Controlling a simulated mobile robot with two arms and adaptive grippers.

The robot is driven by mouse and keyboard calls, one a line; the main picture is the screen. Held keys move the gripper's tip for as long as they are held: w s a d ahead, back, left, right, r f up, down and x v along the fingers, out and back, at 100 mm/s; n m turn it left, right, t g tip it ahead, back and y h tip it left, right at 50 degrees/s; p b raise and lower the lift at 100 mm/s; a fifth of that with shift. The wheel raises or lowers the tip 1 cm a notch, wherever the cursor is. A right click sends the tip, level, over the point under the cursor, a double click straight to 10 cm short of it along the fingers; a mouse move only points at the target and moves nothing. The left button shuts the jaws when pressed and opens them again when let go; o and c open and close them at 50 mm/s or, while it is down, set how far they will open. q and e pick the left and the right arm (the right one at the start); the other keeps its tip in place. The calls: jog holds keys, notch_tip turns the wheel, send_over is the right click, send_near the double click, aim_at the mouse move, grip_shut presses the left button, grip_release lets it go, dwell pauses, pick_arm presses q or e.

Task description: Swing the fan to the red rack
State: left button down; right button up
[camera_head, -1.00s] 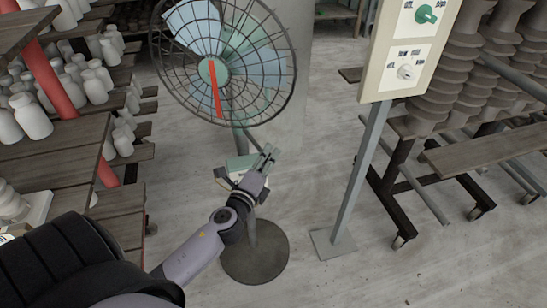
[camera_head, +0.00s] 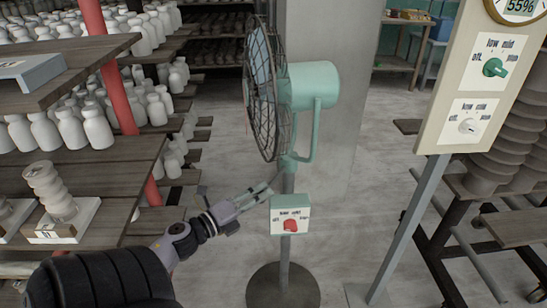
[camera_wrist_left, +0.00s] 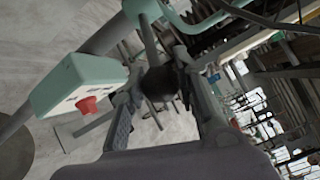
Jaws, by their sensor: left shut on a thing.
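The standing fan has a round dark wire cage (camera_head: 262,95), a green motor housing (camera_head: 313,85) and a pole on a dark round base. Its cage faces left, toward the red rack (camera_head: 124,97), whose red posts carry dark shelves of white bottles. My left gripper (camera_head: 262,191) is at the pole, just below the fan head. It is shut on a dark round part of the fan (camera_wrist_left: 160,83), seen between the fingers in the left wrist view. Its exact shape is partly hidden by the fingers. My right gripper is not in view.
A control box with a red knob (camera_head: 291,226) sits on the fan pole, close to my gripper. A cream panel with dials (camera_head: 482,80) stands on a post at right, beside wheeled carts. A grey pillar (camera_head: 330,150) is behind the fan. Floor is clear between fan and panel.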

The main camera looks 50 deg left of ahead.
pick_arm(q)
jog(key=shift+s+a, duration=0.15)
jog(key=shift+a, duration=0.7)
jog(key=shift+s+a, duration=0.1)
jog(key=shift+a, duration=0.75)
jog(key=c, duration=1.2)
grip_release()
jog(key=shift+f, duration=0.1)
jog(key=shift+d, duration=0.1)
jog(key=s, duration=0.7)
jog(key=shift+s+a, duration=0.2)
jog(key=shift+a, duration=0.1)
